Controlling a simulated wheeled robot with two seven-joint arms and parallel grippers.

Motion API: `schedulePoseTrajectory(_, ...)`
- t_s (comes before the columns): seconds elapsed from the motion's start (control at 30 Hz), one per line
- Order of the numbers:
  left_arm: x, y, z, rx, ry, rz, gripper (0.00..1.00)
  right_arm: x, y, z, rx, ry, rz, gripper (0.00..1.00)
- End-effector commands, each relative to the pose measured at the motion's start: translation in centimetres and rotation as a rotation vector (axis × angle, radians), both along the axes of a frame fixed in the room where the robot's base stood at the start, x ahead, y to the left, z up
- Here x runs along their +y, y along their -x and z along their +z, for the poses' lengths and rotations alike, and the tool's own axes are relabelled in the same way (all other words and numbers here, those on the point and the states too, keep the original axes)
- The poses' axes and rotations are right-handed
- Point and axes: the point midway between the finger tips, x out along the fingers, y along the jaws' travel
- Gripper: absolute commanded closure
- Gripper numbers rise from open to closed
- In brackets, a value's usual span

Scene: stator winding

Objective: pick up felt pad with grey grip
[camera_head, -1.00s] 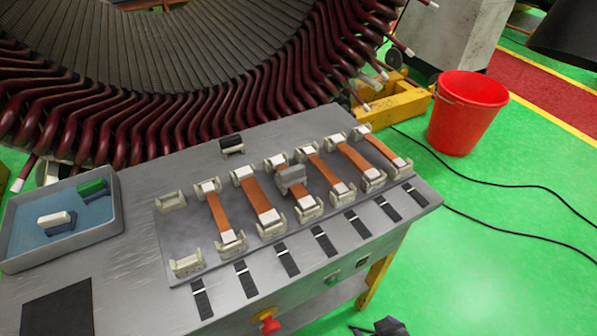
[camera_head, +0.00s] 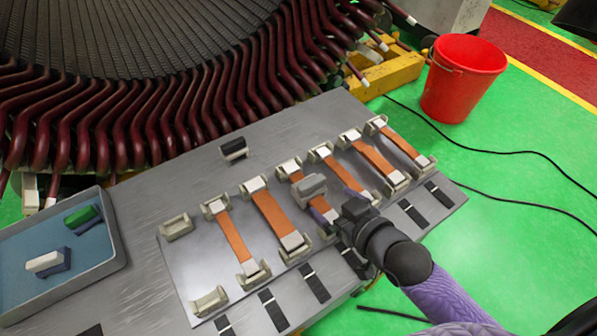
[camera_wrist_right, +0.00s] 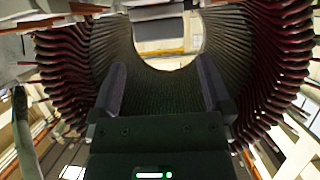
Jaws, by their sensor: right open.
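The felt pad with the grey grip (camera_head: 312,186) sits among the copper strips on the fixture plate, near its middle. My right gripper (camera_head: 339,200) has come in from the lower right. Its two purple-grey fingers are spread apart, just to the right and front of the grey grip. No object shows between them. The open fingers also show in the right wrist view (camera_wrist_right: 162,88), with the stator's bore behind them. I cannot make out the grey grip in that view. My left gripper is not in view.
Several copper strips in pale holders (camera_head: 236,240) line the plate around the pad. A black-gripped pad (camera_head: 233,148) stands behind. A blue-lined tray (camera_head: 118,262) at left holds green (camera_head: 82,215) and white (camera_head: 45,261) grips. The stator (camera_head: 190,140) rises behind; a red bucket (camera_head: 462,80) stands right.

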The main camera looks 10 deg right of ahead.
Motion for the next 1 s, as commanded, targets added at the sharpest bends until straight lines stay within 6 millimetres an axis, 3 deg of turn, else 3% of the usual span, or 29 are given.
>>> schedulePoseTrajectory(0.4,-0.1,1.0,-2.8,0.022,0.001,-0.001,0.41,2.3,-6.8,-3.1,0.0,0.0,-0.001,0.0)
schedulePoseTrajectory(0.67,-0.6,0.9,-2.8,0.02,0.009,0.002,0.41,2.6,-7.5,-3.2,0.002,0.001,0.0,0.0)
schedulePoseTrajectory(0.77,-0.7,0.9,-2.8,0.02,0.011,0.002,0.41,2.6,-7.5,-3.2,0.002,0.001,0.0,0.17)
schedulePoseTrajectory(1.0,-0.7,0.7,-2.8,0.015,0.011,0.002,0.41,2.5,-7.4,-3.2,0.002,0.001,0.0,0.68)
